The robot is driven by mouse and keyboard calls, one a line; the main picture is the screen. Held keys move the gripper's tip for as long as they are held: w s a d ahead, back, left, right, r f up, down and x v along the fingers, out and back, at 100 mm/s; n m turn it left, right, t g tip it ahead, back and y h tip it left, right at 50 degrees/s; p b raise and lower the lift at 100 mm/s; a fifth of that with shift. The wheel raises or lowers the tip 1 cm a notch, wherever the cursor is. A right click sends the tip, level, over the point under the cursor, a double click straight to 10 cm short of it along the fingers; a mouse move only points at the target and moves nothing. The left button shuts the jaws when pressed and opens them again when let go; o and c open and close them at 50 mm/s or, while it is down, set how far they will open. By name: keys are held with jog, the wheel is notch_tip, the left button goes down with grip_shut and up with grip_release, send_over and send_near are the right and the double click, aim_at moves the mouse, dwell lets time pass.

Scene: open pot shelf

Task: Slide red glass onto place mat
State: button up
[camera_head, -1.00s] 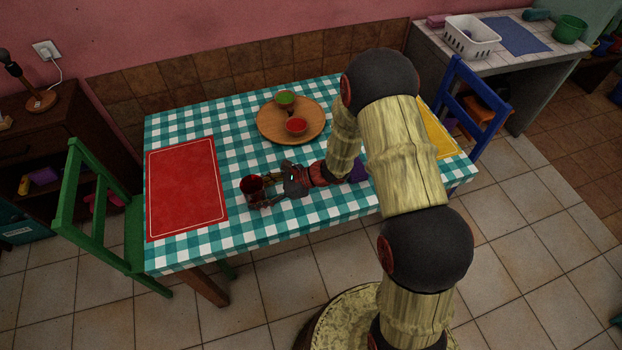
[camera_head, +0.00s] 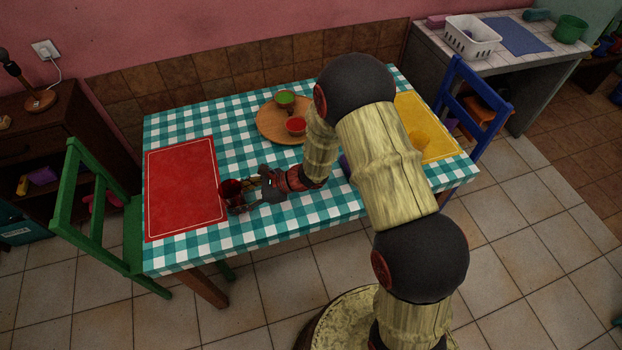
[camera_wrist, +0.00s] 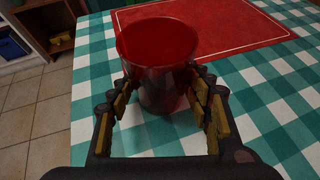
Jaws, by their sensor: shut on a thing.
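The red glass (camera_head: 231,189) stands upright on the checkered tablecloth, just right of the red place mat (camera_head: 184,190). In the wrist view the red glass (camera_wrist: 160,65) sits between my fingers, with the red place mat (camera_wrist: 230,28) beyond it. My gripper (camera_head: 240,198) reaches in from the right, low over the table, and is shut on the glass. In the wrist view my gripper's fingers (camera_wrist: 160,95) touch both sides of the glass. The glass hides a little of the mat's near edge in the wrist view.
A green chair (camera_head: 85,215) stands by the table's left end.

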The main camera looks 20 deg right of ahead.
aim_at(224, 199)
jog(key=shift+w+a+b, duration=0.15)
jog(key=shift+a+b, duration=0.45)
jog(key=shift+a, duration=2.45)
jog(key=shift+w+a+b, duration=0.1)
jog(key=shift+a+b, duration=0.5)
jog(key=shift+a, duration=2.4)
jog(key=o, duration=0.8)
jog(key=shift+o, duration=0.6)
jog(key=shift+d, duration=0.1)
jog(key=v, duration=1.1)
jog(key=shift+s+d+r, duration=0.15)
jog(key=shift+d, duration=0.2)
